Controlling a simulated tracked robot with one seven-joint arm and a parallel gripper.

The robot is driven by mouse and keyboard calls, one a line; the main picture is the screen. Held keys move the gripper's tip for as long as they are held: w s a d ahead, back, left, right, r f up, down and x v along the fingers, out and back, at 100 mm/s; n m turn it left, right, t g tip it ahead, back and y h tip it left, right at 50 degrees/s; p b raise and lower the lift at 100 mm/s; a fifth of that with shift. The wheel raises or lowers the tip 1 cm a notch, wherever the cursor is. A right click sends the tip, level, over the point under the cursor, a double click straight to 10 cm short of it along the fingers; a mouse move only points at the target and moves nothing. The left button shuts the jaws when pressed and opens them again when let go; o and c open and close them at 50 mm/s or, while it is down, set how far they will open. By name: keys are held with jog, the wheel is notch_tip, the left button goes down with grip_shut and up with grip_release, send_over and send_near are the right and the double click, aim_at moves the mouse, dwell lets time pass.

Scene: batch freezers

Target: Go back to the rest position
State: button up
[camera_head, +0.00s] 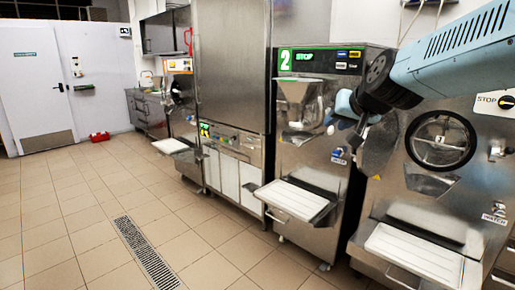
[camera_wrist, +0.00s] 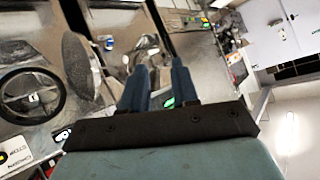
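My gripper (camera_head: 345,105) is at the end of my pale blue arm, which reaches in from the upper right in the head view. It is in front of the batch freezer marked 2 (camera_head: 300,62), beside its steel hopper (camera_head: 298,90). In the wrist view, the two dark blue fingers of my gripper (camera_wrist: 160,82) stand apart. I see nothing held between them, only the machines beyond. The fingertips are small in the head view and partly hidden by the dark wrist.
A dark round disc (camera_head: 378,148) stands out close below my wrist; it also shows in the wrist view (camera_wrist: 80,65). The right freezer has a round window (camera_head: 440,140) and a white shelf (camera_head: 415,253). Open tiled floor (camera_head: 90,235) lies to the left.

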jog(key=s+d+f+g, duration=0.1)
jog(key=s+f+g, duration=0.1)
jog(key=s, duration=0.4)
jog(key=s+d+f+g+h, duration=0.1)
jog(key=s+f, duration=0.3)
jog(key=s, duration=0.3)
jog(key=s+d+f+n+g+h, duration=0.1)
jog(key=s+f+g, duration=0.1)
jog(key=s, duration=0.5)
jog(key=shift+d+f+g, duration=0.3)
jog(key=shift+d+f, duration=0.1)
jog(key=shift+f, duration=0.4)
